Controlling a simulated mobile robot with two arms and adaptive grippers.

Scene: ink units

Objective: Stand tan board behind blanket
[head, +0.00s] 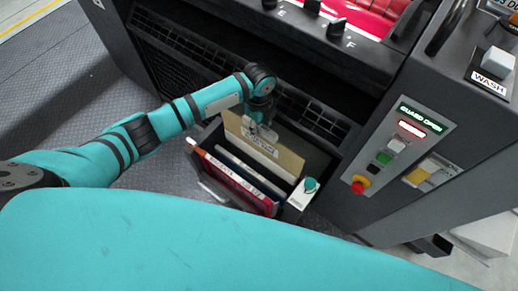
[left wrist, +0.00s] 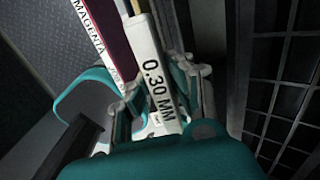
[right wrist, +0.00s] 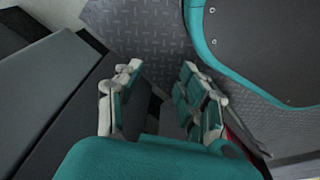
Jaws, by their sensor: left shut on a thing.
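The tan board (head: 285,158) stands at the back of a dark holder (head: 318,160) in the head view, slightly tilted. My left gripper (head: 262,132) is shut on its upper edge. In the left wrist view my left gripper (left wrist: 160,95) has its fingers on both sides of a white label (left wrist: 157,75) reading "0.30 MM". In front of the tan board stand a thin pale-edged sheet (head: 240,165) and a dark red panel (head: 232,183); I cannot tell for sure which is the blanket. My right gripper (right wrist: 160,80) is open and empty in the right wrist view, outside the head view.
A white block with a teal knob (head: 310,185) is at the holder's right end. The dark machine wall with a vent grille (head: 190,50) is close behind. A control panel (head: 405,145) with a red button is at right. Metal tread floor (head: 80,110) lies to the left.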

